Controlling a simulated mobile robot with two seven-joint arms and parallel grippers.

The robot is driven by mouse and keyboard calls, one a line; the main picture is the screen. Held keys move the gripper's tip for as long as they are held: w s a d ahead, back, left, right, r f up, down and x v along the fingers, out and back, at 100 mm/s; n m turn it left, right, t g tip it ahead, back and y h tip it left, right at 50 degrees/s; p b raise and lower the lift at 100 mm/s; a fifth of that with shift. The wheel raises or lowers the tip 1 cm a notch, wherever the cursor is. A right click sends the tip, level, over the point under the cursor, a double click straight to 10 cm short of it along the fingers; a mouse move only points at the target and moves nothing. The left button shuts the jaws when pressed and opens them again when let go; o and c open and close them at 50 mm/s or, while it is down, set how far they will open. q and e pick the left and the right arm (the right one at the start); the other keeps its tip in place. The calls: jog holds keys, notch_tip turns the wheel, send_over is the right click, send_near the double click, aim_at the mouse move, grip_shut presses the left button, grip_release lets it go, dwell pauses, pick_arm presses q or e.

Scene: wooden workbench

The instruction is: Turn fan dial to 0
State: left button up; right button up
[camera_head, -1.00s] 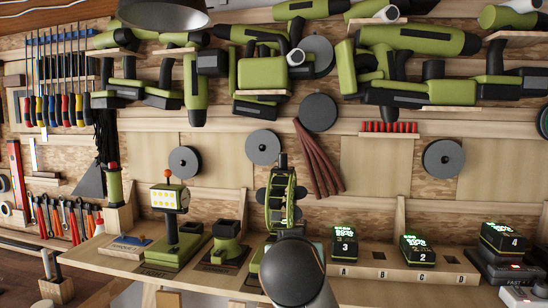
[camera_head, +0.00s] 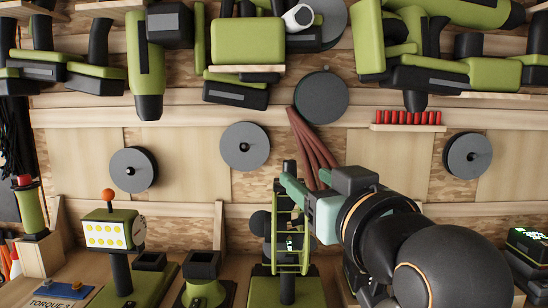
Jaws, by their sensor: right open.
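The fan (camera_head: 289,262) stands on the bench ledge near the middle, with a green cage and a dark upright post. A small dark part with pale marks shows behind its cage bars, too small to read. I cannot make out the dial or its setting. My right gripper (camera_head: 290,187) is open beside the upper right of the fan, its pale green fingers pointing left. The fingers overlap the top of the fan in the picture, and I cannot tell whether they touch it. My right arm hides what lies to the right of the fan. My left gripper is out of view.
A green stand with a yellow-dotted head (camera_head: 106,235) is left of the fan, with a green-and-black holder (camera_head: 201,275) between them. Green power tools hang above. Dark discs (camera_head: 245,146) and dark red strips (camera_head: 312,145) hang on the wall.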

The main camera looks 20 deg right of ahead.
aim_at(284, 161)
jog(key=w+p, duration=0.1)
jog(key=w, duration=1.1)
jog(key=shift+a+p, duration=0.1)
jog(key=shift+p, duration=0.2)
grip_shut()
